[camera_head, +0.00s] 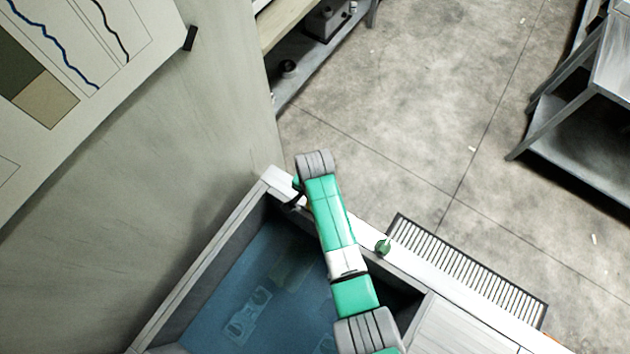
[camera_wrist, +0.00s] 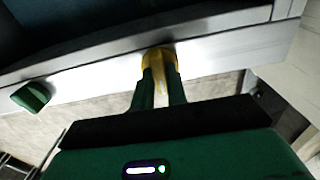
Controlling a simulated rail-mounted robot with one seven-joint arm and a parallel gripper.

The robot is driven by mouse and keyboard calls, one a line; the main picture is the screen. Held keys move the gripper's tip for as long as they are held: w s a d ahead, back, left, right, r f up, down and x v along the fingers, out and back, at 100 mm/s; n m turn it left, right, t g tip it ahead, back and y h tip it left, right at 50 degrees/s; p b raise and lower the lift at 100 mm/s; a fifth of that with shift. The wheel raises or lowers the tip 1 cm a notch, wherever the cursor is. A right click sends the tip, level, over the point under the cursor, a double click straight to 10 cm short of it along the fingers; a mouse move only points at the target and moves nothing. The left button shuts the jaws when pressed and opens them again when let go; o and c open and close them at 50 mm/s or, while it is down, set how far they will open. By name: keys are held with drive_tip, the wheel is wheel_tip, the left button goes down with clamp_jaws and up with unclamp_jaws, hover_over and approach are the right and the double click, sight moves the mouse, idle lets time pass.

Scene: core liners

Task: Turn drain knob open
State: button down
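A yellow knob (camera_wrist: 160,60) sits on the pale outer face of the tub rim (camera_wrist: 215,55) in the wrist view. My gripper (camera_wrist: 160,78) has its two green fingers on either side of the knob's handle, seemingly touching both sides. A second knob, green (camera_wrist: 32,96), sits further left on the same rim face, apart from my gripper. This green knob also shows in the head view (camera_head: 383,246), above the floor grate. In the head view my arm reaches over the tub to its far rim and hides most of the yellow knob. No label shows which is the drain knob.
The tub holds bluish water (camera_head: 250,305) with blurred shapes in it. A slotted floor grate (camera_head: 470,270) lies beyond the rim. A wall panel with a chart (camera_head: 80,90) stands at the left. Shelving (camera_head: 318,50) stands behind, and a metal table (camera_head: 610,75) at the right.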

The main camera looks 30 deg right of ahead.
drive_tip(key=n+p, duration=0.1)
drive_tip(key=n, duration=0.3)
drive_tip(key=shift+r, duration=0.1)
drive_tip(key=n+p, duration=0.1)
drive_tip(key=n, duration=0.3)
drive_tip(key=shift+n, duration=0.3)
drive_tip(key=n+p, duration=0.1)
drive_tip(key=n, duration=0.3)
drive_tip(key=shift+n, duration=0.3)
drive_tip(key=shift+n+p, duration=0.35)
drive_tip(key=shift+n, duration=2.15)
drive_tip(key=c, duration=1.4)
unclamp_jaws()
